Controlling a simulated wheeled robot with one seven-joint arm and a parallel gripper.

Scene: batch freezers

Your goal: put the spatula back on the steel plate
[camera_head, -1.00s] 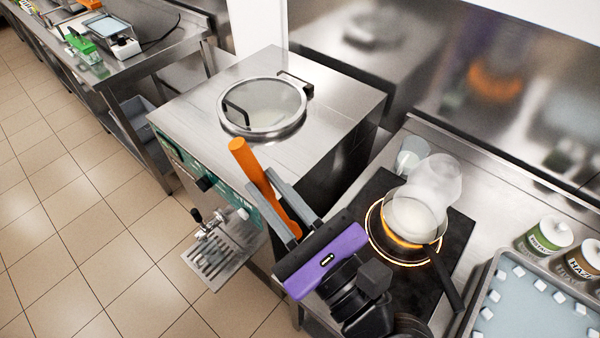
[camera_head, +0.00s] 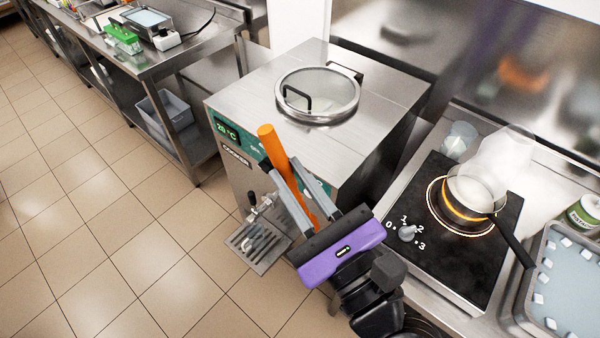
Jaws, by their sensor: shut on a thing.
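My gripper (camera_head: 303,200) is in the lower middle of the head view, in front of the batch freezer. It is shut on the orange spatula (camera_head: 273,150), whose thick end points up and away to the left. The spatula's lower part passes between the fingers and is partly hidden by them. Which surface counts as the steel plate is not clear; the bare steel top of the freezer (camera_head: 235,99) lies beyond the spatula.
The freezer has a round clear lid (camera_head: 318,95) and a spout over a drip tray (camera_head: 258,245). At right, a pan (camera_head: 475,190) sits on a glowing hob (camera_head: 440,260) beside a tray of cubes (camera_head: 572,285). A steel bench (camera_head: 185,55) stands at upper left. Tiled floor is clear at left.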

